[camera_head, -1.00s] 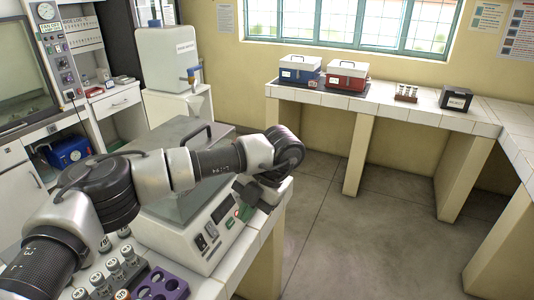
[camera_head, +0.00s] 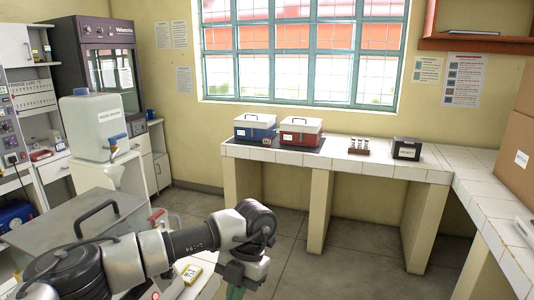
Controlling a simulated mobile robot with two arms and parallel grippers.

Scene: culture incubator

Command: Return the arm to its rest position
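My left arm reaches in from the lower left. Its gripper (camera_head: 240,270) hangs downward near the bottom edge of the head view, to the right of the grey-topped incubator box (camera_head: 60,228). A small teal-green part (camera_head: 235,293) shows just under it, cut off by the frame edge. I cannot tell whether this is part of the fingers or something held. The fingertips are not clear enough to show open or shut. My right arm and gripper are not in view.
A tiled bench (camera_head: 345,171) along the back wall carries a blue box (camera_head: 255,129), a red box (camera_head: 300,131), a small vial rack (camera_head: 358,147) and a dark box (camera_head: 406,148). A white water tank (camera_head: 92,127) stands left. Open floor (camera_head: 293,230) lies between.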

